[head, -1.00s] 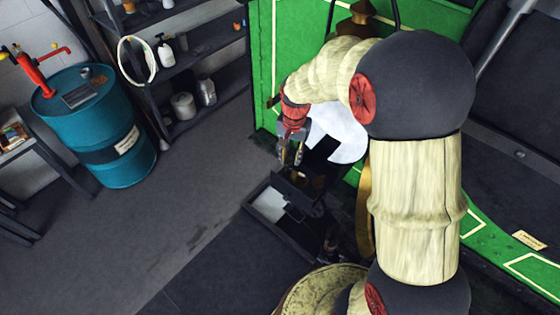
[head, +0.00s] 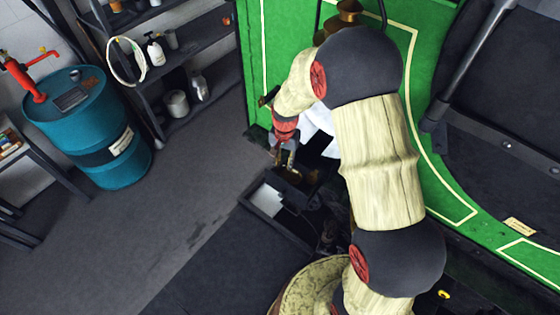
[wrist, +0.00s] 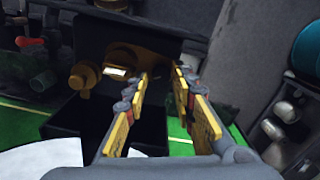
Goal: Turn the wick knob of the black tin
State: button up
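The black tin (wrist: 185,45) fills the upper middle of the wrist view, a dark box with brass fittings on its face. A round brass knob (wrist: 83,78) sticks out at its left, beside a brass-rimmed opening (wrist: 122,58) with a pale patch. I take this knob for the wick knob. In the head view the tin (head: 291,183) is a small dark box just below my gripper (head: 283,160). In the wrist view my gripper (wrist: 162,75) is open and empty, its yellow-padded fingers apart. The knob lies left of the fingertips, and I see no contact.
A dark tray (head: 246,207) with a white sheet lies beside the tin. The green panelled tram side (head: 430,60) stands close behind my arm. Shelves (head: 190,50) and a blue drum (head: 90,125) are at the left, with clear floor (head: 165,220) between.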

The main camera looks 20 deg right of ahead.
jog(key=shift+a, duration=0.25)
jog(key=shift+c, duration=0.8)
jog(key=shift+s+d, duration=0.1)
jog(key=shift+d, duration=0.05)
jog(key=shift+c, duration=1.1)
grip_shut()
jog(key=shift+n+b, duration=0.4)
jog(key=shift+n, duration=0.1)
jog(key=shift+f+n+b, duration=0.1)
jog(key=shift+n+b, duration=0.45)
jog(key=shift+n, duration=0.15)
jog(key=n+b, duration=0.2)
jog(key=n, duration=0.1)
jog(key=n+b, duration=0.2)
jog(key=n, duration=0.4)
